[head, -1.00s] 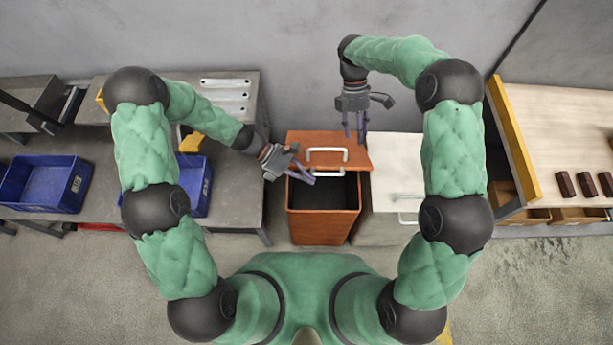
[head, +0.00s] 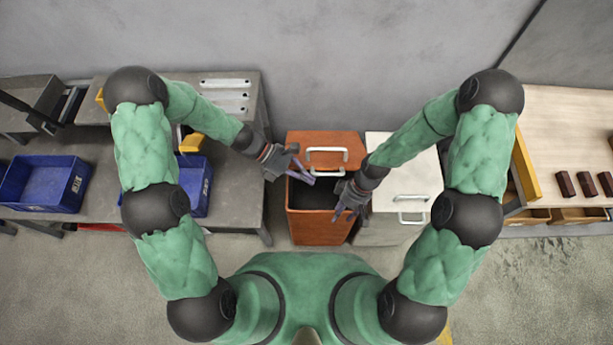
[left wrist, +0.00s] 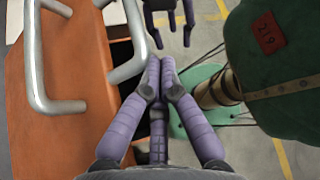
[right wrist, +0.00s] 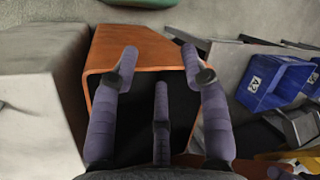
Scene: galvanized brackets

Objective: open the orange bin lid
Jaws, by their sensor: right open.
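The orange bin (head: 318,232) stands in the middle, its dark opening partly showing at the front. Its orange lid (head: 305,142) is partly open at the back. Two pale bar handles show, one on the lid (head: 328,150) and one near its front edge (head: 325,173). In the left wrist view the lid (left wrist: 60,110) is at the left. My left gripper (head: 304,178) is shut and empty at the lid's front edge; its fingertips meet beside a handle (left wrist: 130,40). My right gripper (head: 345,216) is open, over the bin's right side. The right wrist view shows the bin's rim (right wrist: 140,45) between its fingers.
A pale cabinet (head: 410,185) with a handle stands close on the bin's right. A grey workbench with blue bins (head: 45,185) is at the left. A wooden bench (head: 560,125) with dark blocks is at the right. The floor in front is clear.

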